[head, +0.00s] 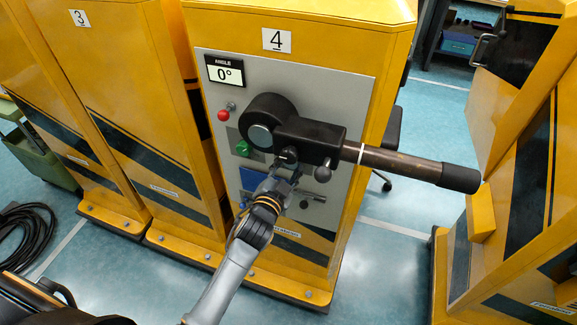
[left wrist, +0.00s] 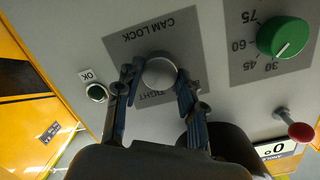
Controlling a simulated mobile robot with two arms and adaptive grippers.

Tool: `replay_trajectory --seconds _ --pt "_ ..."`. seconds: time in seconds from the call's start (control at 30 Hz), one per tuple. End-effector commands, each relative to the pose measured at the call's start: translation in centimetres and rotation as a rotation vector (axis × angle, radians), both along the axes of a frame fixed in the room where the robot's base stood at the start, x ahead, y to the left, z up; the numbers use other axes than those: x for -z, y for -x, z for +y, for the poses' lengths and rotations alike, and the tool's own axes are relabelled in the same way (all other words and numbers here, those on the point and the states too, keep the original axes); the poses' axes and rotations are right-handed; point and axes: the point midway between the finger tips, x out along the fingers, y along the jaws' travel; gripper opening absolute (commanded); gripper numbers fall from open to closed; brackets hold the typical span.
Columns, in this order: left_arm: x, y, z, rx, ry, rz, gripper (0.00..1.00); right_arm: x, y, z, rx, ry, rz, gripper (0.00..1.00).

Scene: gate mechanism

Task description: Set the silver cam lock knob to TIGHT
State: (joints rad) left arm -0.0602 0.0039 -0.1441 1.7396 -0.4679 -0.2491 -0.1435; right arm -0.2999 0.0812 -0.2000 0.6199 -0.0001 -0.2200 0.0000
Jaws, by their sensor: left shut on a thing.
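The silver cam lock knob (left wrist: 160,73) is round and sits on a grey plate marked CAM LOCK (left wrist: 142,46) in the left wrist view. The word TIGHT shows beside it; another word is partly covered by a finger. My left gripper (left wrist: 158,85) is shut on the knob, with one blue finger on each side. No pointer on the knob can be made out, so its setting cannot be told. In the head view my left gripper (head: 285,172) reaches to the panel under the black lever housing, and the knob cannot be made out there. My right gripper is not in view.
The black lever housing (head: 298,132) and its brown bar (head: 390,160) stick out above my left gripper.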

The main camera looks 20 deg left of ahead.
Motion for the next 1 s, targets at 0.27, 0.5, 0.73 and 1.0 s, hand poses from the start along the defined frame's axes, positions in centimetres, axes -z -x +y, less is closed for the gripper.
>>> replay_trajectory --seconds 0.27,0.5,0.73,1.0 --pt "-0.1 0.0 0.0 0.0 -0.002 -0.001 0.62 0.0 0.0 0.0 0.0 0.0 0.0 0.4" --pt "0.0 0.0 0.0 0.0 -0.001 0.0 0.62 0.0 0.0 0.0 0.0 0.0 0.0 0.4" --pt "-0.1 2.2 0.1 0.0 0.0 0.001 0.62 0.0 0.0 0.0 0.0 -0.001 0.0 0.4" --pt "-0.8 8.0 0.3 0.0 0.0 0.003 0.62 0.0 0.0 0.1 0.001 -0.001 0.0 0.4"
